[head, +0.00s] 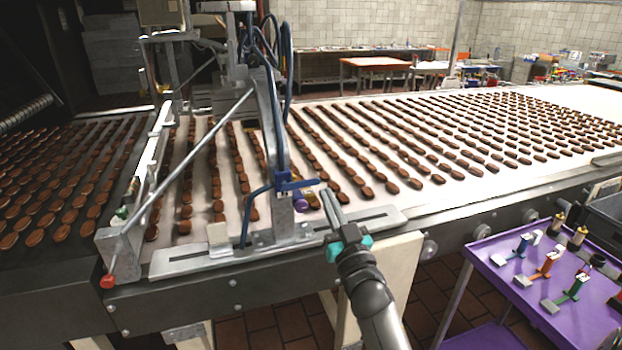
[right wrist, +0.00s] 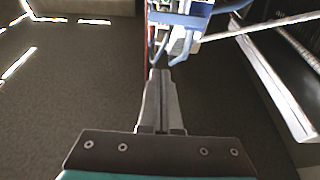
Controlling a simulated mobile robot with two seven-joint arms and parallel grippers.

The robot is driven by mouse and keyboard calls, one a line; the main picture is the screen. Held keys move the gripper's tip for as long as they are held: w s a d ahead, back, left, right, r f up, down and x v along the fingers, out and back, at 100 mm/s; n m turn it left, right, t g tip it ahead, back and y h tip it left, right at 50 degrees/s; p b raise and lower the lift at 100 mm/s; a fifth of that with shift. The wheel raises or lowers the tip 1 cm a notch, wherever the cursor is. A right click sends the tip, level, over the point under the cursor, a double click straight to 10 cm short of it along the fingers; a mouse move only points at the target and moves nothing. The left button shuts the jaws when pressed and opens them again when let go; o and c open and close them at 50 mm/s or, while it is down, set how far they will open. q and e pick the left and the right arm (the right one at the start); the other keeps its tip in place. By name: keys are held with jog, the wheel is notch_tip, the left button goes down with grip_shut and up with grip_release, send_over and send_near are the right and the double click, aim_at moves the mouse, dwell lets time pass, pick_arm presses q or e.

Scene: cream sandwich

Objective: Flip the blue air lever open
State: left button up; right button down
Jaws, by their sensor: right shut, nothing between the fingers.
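The blue air lever (head: 298,185) sits on the metal post of the machine beside the conveyor, its handle lying roughly level and pointing right. A purple round part is just below it. My right gripper (head: 326,194) is shut and empty, pointing up, with its tips close to the right end of the lever; I cannot tell whether they touch. In the right wrist view the closed fingertips (right wrist: 160,74) point towards the blue lever parts (right wrist: 180,20) at the top. Which blue piece there is the handle is hard to tell. My left gripper is not in view.
Rows of brown biscuits cover the conveyor belt (head: 440,212) behind the post. A metal bracket (head: 190,262) runs along its near edge. A purple cart (head: 520,305) with coloured clamps stands at the right.

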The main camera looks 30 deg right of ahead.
notch_tip(320, 180, up, 3)
send_over(314, 182)
jog(key=s+a, duration=0.1)
jog(key=s, duration=0.1)
jog(key=shift+w+a+f+b, duration=0.15)
jog(key=shift+f+b, duration=0.4)
jog(key=shift+f, duration=1.35)
